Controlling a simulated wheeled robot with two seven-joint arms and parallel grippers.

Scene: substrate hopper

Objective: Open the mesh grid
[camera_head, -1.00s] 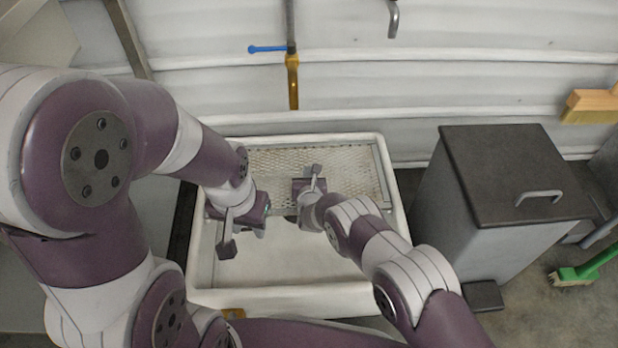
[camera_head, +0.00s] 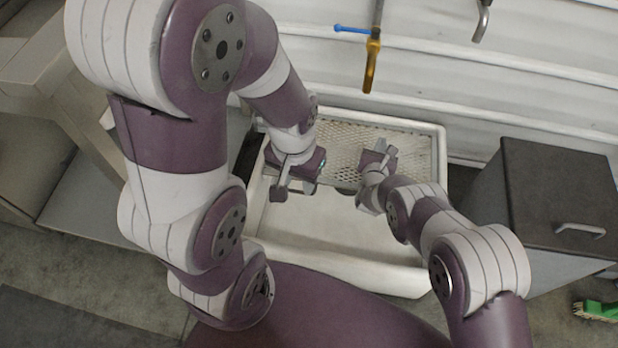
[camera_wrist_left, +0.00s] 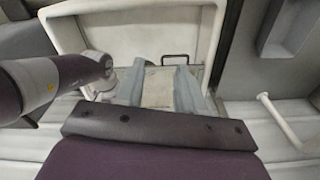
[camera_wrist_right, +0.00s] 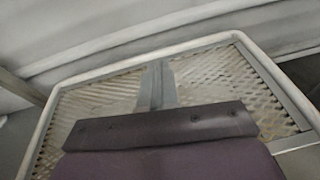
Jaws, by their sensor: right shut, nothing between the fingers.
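The mesh grid (camera_head: 350,140) is a metal lattice in a grey frame, lying flat over the rear part of a white tub (camera_head: 436,140). It also shows in the right wrist view (camera_wrist_right: 205,72). A dark handle (camera_wrist_left: 178,57) shows beyond my left fingers in the left wrist view, by the edge between grid and bare tub floor. My left gripper (camera_wrist_left: 160,76) is open, its fingers apart and nothing visibly held, at the grid's left front. My right gripper (camera_wrist_right: 157,72) is shut and empty, over the grid's middle. Whether its fingertips touch the mesh cannot be told.
A grey bin with a dark lid (camera_head: 560,185) stands right of the tub. A yellow tap with a blue lever (camera_head: 372,62) hangs in front of the white wall behind. A green brush (camera_head: 598,311) lies on the floor at right. The tub's front part is open and bare.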

